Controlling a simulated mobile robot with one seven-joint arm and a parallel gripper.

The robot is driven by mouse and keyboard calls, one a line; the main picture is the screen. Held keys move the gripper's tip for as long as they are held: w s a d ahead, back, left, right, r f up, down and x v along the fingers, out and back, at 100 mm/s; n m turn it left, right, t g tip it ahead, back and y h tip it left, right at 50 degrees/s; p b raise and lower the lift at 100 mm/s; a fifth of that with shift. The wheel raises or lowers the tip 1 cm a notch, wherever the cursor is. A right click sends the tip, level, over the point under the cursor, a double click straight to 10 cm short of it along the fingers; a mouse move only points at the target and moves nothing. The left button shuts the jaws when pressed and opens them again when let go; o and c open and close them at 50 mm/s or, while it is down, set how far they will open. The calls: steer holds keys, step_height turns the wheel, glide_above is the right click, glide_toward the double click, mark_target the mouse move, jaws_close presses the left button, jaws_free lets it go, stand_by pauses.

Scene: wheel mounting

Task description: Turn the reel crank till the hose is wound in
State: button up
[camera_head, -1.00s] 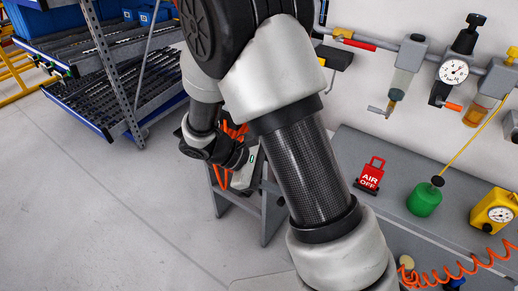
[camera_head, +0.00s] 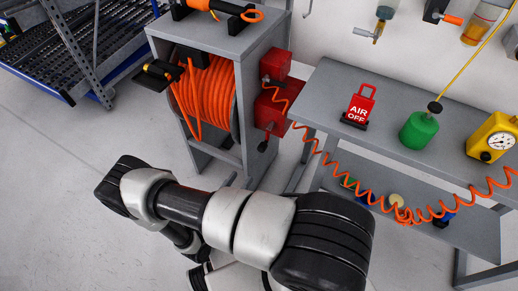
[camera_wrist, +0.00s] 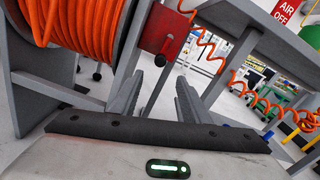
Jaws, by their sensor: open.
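The reel with wound orange hose (camera_head: 205,95) sits in a grey stand (camera_head: 240,45) left of centre in the head view. The hose (camera_wrist: 75,25) also fills the upper left of the wrist view. A red box (camera_head: 283,65) is on the stand's right side. Below it hangs a dark knob (camera_head: 263,146), which looks like the crank grip. The red box (camera_wrist: 165,25) shows in the wrist view with a grey crank-like lever (camera_wrist: 166,45) on its face. My gripper (camera_wrist: 172,72) is open and empty, its fingers below and short of the red box. The head view hides the fingers.
A grey bench (camera_head: 325,85) to the right holds a red AIR OFF sign (camera_head: 358,105), a green container (camera_head: 418,130) and a yellow gauge (camera_head: 493,138). A coiled orange air line (camera_head: 390,208) droops before it. Open floor (camera_head: 60,200) lies to the left.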

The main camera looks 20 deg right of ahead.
mark_target(260, 150)
steer(key=b+x, duration=0.1)
steer(key=x, duration=1.5)
steer(key=shift+r, duration=0.1)
jaws_close()
